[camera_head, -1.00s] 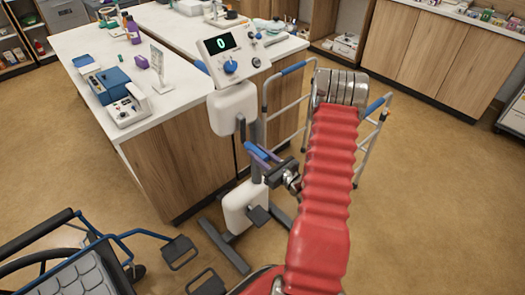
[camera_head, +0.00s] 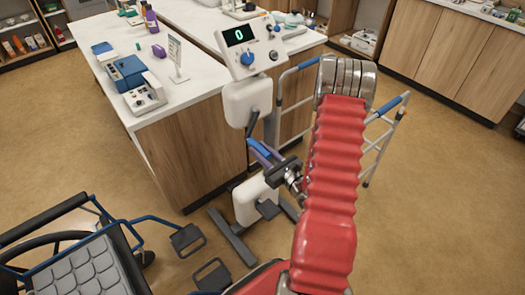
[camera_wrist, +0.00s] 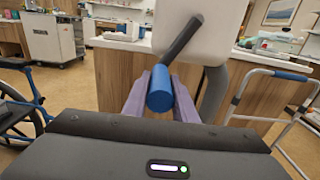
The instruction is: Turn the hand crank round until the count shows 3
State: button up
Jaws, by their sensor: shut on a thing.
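The hand crank machine (camera_head: 247,103) stands upright in front of the counter, a white body on a grey stand. Its display (camera_head: 239,35) reads 0 in the head view. A dark crank arm (camera_wrist: 181,38) runs from the white housing down to a blue handle (camera_wrist: 160,91). My gripper (camera_head: 264,153) is shut on the blue handle, which lies between its two purple fingers in the wrist view (camera_wrist: 160,95). The crank arm slants down and left from the housing in the wrist view. My red arm hides part of the floor and walker behind it.
A wheelchair (camera_head: 80,270) stands at the lower left. A walking frame (camera_head: 373,160) stands right of the machine, close behind my arm. A white counter (camera_head: 190,95) with blue devices is at the left. The floor at the right is clear.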

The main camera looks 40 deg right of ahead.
jog(key=shift+s+a+r, duration=0.1)
jog(key=shift+a+r, duration=0.65)
jog(key=shift+a, duration=0.2)
jog(key=shift+a+r, duration=0.75)
jog(key=shift+a, duration=0.2)
jog(key=r, duration=0.1)
jog(key=a+r, duration=0.1)
jog(key=r, duration=0.2)
jog(key=shift+a+r, duration=0.3)
jog(key=shift+a, duration=0.1)
jog(key=shift+d+r, duration=0.2)
jog(key=shift+r, duration=2.3)
jog(key=shift+r, duration=0.1)
